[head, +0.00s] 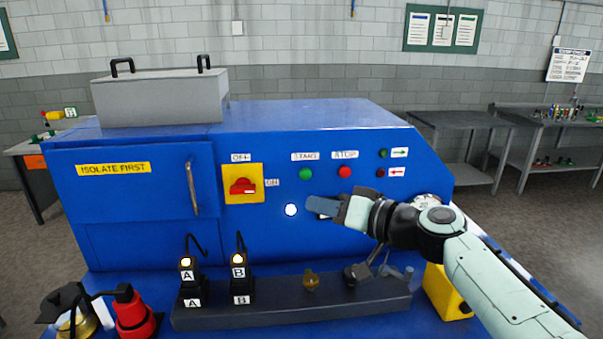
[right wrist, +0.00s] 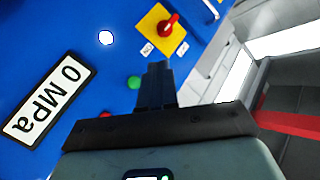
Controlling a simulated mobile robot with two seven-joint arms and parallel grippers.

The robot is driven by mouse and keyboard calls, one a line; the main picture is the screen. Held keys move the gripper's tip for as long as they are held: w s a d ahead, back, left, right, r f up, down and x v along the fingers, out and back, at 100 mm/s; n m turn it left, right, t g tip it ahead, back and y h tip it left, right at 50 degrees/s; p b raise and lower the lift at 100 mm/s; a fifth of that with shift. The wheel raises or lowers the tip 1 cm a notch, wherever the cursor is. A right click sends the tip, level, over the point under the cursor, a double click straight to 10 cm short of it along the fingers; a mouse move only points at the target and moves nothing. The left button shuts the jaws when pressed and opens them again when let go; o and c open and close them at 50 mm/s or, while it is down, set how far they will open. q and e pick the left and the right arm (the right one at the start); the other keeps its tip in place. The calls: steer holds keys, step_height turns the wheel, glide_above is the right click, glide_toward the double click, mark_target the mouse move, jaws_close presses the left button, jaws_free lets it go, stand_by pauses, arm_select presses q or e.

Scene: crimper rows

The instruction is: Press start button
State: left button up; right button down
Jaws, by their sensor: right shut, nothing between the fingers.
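The green START button (head: 306,173) is on the front of the blue machine (head: 120,195), left of the red STOP button (head: 345,172). My right gripper (head: 312,206) is shut and empty. In the head view its tip is just below the START button and right of a white round light (head: 291,210). The distance to the panel is hard to tell. My left gripper is not in view.
A red rotary switch (head: 243,187) on a yellow plate lies horizontal, toward the ON label. Lamp-topped parts A (head: 187,275) and B (head: 239,275) stand on a dark rail (head: 270,312) below the panel. A 0 MPa label (right wrist: 45,100) shows in the wrist view.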

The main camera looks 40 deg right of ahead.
mark_target(306, 174)
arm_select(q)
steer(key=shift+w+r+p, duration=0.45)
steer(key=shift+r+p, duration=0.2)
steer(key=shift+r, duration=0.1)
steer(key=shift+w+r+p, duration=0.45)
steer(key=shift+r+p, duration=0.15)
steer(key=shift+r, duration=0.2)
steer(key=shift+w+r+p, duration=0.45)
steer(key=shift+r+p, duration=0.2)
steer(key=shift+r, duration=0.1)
arm_select(e)
steer(key=shift+w+d, duration=0.7)
steer(key=shift+w, duration=0.6)
steer(key=shift+w+d, duration=0.75)
steer(key=shift+w, duration=0.55)
steer(key=shift+w+d, duration=0.7)
steer(key=shift+w, duration=0.6)
steer(key=shift+w, duration=0.1)
steer(key=shift+w+d, duration=0.2)
steer(key=shift+w, duration=0.1)
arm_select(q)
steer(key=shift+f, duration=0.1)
